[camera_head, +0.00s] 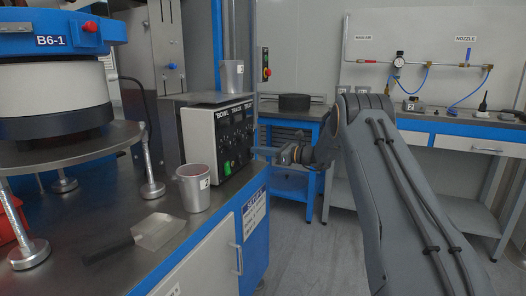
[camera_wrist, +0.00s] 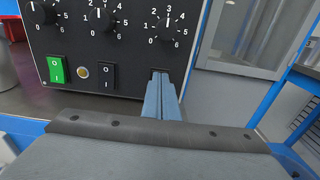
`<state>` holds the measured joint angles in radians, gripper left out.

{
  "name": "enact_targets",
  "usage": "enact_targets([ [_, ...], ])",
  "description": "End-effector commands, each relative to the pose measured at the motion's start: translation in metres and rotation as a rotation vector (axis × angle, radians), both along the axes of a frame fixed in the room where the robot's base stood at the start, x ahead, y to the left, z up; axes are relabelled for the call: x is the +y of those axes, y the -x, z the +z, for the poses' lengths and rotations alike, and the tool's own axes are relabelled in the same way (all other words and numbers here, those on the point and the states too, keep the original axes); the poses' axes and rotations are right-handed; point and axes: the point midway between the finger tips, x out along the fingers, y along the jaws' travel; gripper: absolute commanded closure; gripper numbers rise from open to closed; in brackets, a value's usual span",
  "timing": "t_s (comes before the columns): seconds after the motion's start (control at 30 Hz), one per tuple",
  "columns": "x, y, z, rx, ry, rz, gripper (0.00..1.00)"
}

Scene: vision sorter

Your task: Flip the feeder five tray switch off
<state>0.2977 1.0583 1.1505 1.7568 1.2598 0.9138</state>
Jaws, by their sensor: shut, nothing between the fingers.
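The feeder control box (camera_head: 222,135) is a dark panel labelled BOWL, TRACK and TRAY on the bench. The wrist view shows its face (camera_wrist: 130,54) with three knobs and a row of switches below. The left switch (camera_wrist: 57,70) is green and the middle switch (camera_wrist: 107,77) is black. The right switch, under the third knob (camera_wrist: 166,27), is mostly hidden behind my fingertips. My gripper (camera_wrist: 160,78) is shut and empty, its blue-grey fingers pointing at that spot. I cannot tell whether they touch it. In the head view my gripper (camera_head: 258,153) is just right of the box.
A bowl feeder (camera_head: 55,90) is at the left. Open floor lies right of the bench.

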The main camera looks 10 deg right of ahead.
Motion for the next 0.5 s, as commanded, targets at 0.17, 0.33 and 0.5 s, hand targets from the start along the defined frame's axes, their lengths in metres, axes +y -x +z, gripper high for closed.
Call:
enact_targets([
  [0.17,0.003,0.000,0.006,-0.008,0.000,0.003,1.00],
  [0.33,-0.019,0.012,0.009,-0.006,0.000,0.001,1.00],
  [0.5,-0.046,0.033,0.012,-0.003,-0.001,0.004,1.00],
])
